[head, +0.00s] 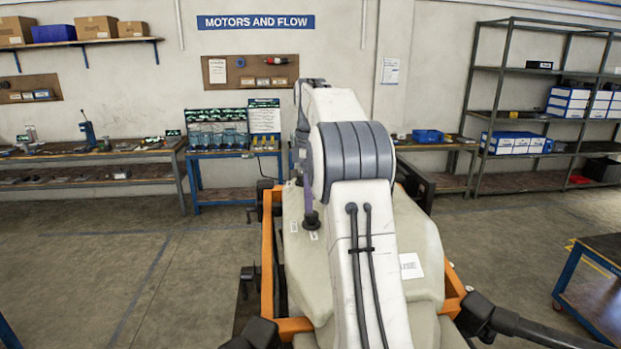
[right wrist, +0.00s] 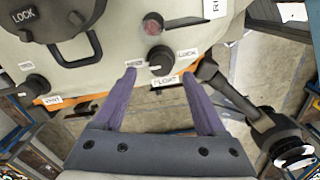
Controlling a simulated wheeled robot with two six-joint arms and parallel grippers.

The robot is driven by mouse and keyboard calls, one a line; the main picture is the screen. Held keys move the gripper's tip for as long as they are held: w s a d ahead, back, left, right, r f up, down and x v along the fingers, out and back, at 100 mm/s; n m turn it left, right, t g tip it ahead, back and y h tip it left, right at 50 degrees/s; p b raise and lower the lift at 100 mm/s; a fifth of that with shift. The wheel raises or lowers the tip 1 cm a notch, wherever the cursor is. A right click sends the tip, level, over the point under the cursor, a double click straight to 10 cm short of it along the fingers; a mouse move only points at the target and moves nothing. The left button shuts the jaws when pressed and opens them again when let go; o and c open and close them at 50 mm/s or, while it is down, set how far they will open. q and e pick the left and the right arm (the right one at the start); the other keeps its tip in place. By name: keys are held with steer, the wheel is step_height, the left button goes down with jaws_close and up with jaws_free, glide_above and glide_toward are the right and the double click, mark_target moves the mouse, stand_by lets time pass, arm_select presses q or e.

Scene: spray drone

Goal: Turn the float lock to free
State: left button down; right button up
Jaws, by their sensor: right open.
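The float lock is a dark round knob (right wrist: 160,58) on the cream body of the spray drone (head: 415,235). A FLOAT label (right wrist: 165,80) lies below it, a LOCK label (right wrist: 187,54) to its right and a small label, too blurred to read surely, to its left. I cannot tell where the knob points. My right gripper (right wrist: 160,75) is open and empty, its purple fingertips apart on either side of the knob, just short of it in the picture. In the head view my right arm hides most of this area. My left gripper is not in view.
A lever with a LOCK plate (right wrist: 68,22), a red round part (right wrist: 153,24) and another dark knob (right wrist: 36,83) sit near the float knob. An orange frame (head: 268,260) surrounds the drone body. Benches and a shelf rack (head: 540,70) stand at the back wall. Floor at left is clear.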

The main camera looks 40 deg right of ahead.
step_height(320, 180, up, 6)
steer(key=shift+r+p, duration=0.2)
steer(key=shift+p, duration=0.15)
stand_by(0.4)
steer(key=w+a+f+b, duration=0.1)
steer(key=a+f+b, duration=0.25)
steer(key=a, duration=0.45)
steer(key=w+a+f+b, duration=0.1)
steer(key=a+f+b, duration=0.2)
steer(key=a+f, duration=0.35)
steer(key=s+a+f+b, duration=0.2)
steer(key=s+a+f, duration=0.2)
steer(key=a, duration=0.4)
steer(key=s+a+f+b, duration=0.3)
steer(key=a+f, duration=0.1)
steer(key=a, duration=0.3)
steer(key=s+a+f+b, duration=0.4)
steer(key=s+f, duration=0.6)
steer(key=s, duration=0.1)
steer(key=s+a+f+m+y+b, duration=0.1)
steer(key=s+a+f+b, duration=0.3)
steer(key=s+f, duration=0.7)
steer(key=shift+s+a+f, duration=0.15)
steer(key=shift+s+a, duration=0.1)
steer(key=shift+s, duration=0.25)
